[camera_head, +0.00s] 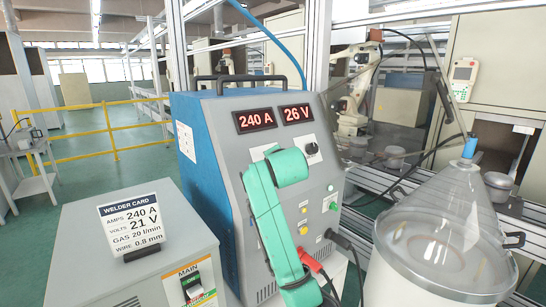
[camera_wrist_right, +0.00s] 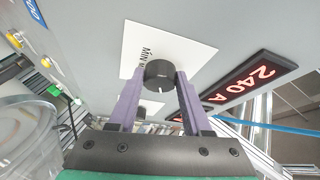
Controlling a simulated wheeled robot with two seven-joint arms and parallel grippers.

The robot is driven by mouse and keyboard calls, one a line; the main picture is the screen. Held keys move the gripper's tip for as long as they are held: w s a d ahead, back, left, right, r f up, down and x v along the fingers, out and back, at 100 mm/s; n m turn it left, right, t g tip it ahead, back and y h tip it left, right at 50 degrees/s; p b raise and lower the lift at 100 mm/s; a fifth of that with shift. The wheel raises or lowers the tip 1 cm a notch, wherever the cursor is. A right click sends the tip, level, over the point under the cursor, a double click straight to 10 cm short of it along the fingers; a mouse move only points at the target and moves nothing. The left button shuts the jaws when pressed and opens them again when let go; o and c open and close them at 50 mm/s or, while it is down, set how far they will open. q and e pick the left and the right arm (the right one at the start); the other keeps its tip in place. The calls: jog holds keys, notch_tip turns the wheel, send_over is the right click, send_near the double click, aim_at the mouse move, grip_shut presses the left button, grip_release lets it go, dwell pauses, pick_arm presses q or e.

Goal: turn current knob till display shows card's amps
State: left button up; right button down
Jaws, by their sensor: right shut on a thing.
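The welder's amps display (camera_head: 255,120) reads 240 A in red; it also shows in the right wrist view (camera_wrist_right: 250,88). The welder card (camera_head: 131,226) stands on the grey cabinet at left and lists 240 A, 21 V, 20 l/min gas and 0.8 mm wire. In the right wrist view the black current knob (camera_wrist_right: 158,72), with a white mark, stands on a white label. My right gripper (camera_wrist_right: 160,81) is shut on it, its purple fingers on either side. In the head view my teal right arm hides the knob and fingers. My left gripper is out of view.
The volts display (camera_head: 296,113) reads 26 V, with another black knob (camera_head: 311,148) below it. Buttons and cable plugs sit lower on the panel. A white drum with a clear cone (camera_head: 440,225) stands close at right. A main switch (camera_head: 192,287) is at lower left.

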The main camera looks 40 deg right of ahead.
jog(key=shift+m, duration=0.3)
jog(key=shift+c, duration=1.7)
grip_release()
jog(key=b+v, duration=0.3)
jog(key=v, duration=1.1)
jog(key=shift+s+r+b, duration=0.25)
jog(key=shift+b, duration=0.1)
jog(key=shift+a, duration=0.1)
